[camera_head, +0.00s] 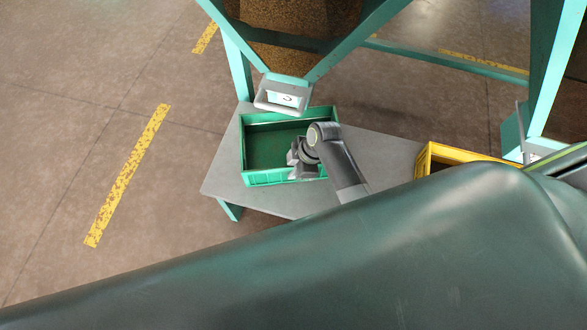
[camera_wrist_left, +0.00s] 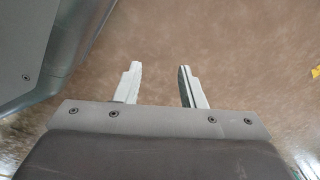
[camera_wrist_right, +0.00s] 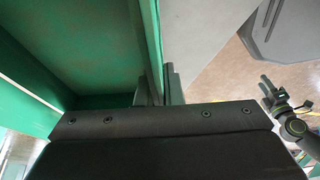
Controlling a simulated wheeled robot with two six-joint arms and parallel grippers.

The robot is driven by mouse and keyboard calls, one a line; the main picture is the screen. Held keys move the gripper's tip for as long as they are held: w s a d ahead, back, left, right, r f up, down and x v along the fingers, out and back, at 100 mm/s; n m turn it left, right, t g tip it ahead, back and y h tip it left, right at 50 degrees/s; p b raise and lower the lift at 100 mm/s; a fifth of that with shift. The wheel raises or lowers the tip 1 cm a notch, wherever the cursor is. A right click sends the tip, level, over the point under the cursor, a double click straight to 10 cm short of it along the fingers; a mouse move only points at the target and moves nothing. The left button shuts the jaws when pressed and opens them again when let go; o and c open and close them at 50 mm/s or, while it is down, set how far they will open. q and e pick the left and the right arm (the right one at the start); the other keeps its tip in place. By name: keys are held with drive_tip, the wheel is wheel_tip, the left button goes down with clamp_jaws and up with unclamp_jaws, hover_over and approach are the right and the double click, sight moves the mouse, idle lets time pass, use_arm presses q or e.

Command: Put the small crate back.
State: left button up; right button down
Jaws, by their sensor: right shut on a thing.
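The small green crate (camera_head: 262,178) sits on the grey table under a hopper's spout, and its inside looks empty. My right gripper (camera_head: 300,172) is at the crate's near right side. In the right wrist view the gripper (camera_wrist_right: 158,88) is shut on the crate's green wall (camera_wrist_right: 149,45), one finger inside and one outside. My left gripper (camera_wrist_left: 160,85) is open and empty in the left wrist view, above the bare floor. It does not show in the head view.
The grey table (camera_head: 225,172) also bears a yellow crate (camera_head: 430,157) to the right, partly hidden by my own body. A grey spout (camera_head: 283,95) with a label hangs just behind the green crate. Teal hopper legs (camera_head: 240,68) stand around it. Open floor lies left.

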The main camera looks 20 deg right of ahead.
drive_tip(key=c, duration=1.6)
unclamp_jaws()
use_arm(q)
drive_tip(key=shift+w, duration=0.1)
use_arm(e)
drive_tip(key=shift+o, duration=0.2)
